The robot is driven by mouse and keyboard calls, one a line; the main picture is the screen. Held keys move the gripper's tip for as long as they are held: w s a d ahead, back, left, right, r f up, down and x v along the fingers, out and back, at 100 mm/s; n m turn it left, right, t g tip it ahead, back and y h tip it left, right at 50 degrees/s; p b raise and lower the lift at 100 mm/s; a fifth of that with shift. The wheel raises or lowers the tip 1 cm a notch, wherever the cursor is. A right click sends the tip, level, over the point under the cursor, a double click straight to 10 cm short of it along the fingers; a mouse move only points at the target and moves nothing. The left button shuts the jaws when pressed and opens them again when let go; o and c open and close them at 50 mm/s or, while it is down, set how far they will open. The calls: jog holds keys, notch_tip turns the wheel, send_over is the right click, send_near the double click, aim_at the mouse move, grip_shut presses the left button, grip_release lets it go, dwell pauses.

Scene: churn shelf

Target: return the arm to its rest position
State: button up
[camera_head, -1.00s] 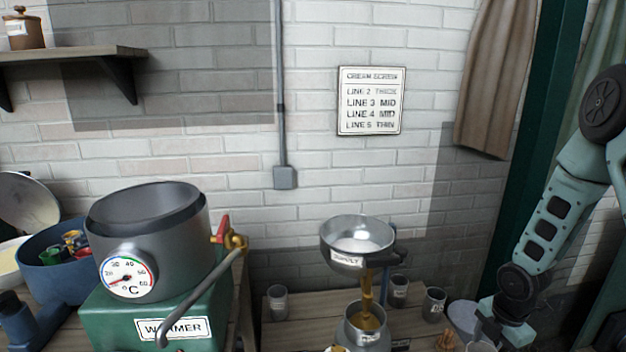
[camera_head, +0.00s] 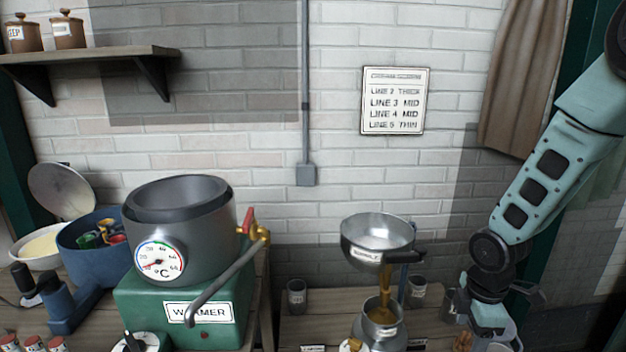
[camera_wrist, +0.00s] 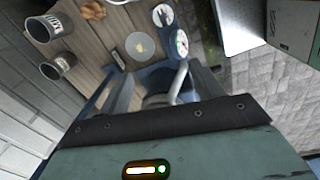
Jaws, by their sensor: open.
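My arm comes in from the right edge of the head view and bends down at a dark joint. My gripper (camera_head: 490,320) hangs low over the right end of the wooden bench, partly cut off by the bottom edge. In the wrist view my gripper (camera_wrist: 162,88) shows two grey fingers spread apart. No held object can be made out. A blue thing with a grey cylinder (camera_wrist: 158,98) shows between and beyond the fingers; whether they touch it cannot be told.
A metal funnel bowl (camera_head: 377,236) stands over a brass-coloured stream and a small pot (camera_head: 380,326). Dark cups (camera_head: 417,290) are beside it. A green warmer (camera_head: 185,312) with a grey pot (camera_head: 180,222) stands left. Open stone floor (camera_wrist: 270,95) shows right in the wrist view.

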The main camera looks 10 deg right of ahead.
jog(key=s+a+r+m, duration=0.25)
jog(key=a+r, duration=0.35)
jog(key=a, duration=0.3)
jog(key=s+a+r+m, duration=0.2)
jog(key=s+a+r, duration=0.2)
jog(key=s, duration=0.5)
jog(key=s+a+r+m, duration=0.3)
jog(key=s+a+r, duration=0.1)
jog(key=s+a, duration=0.4)
jog(key=shift+s+a+g+y, duration=0.2)
jog(key=shift+s+g+y, duration=0.1)
jog(key=shift+s+y, duration=0.1)
jog(key=shift+o, duration=0.4)
jog(key=shift+r, duration=0.1)
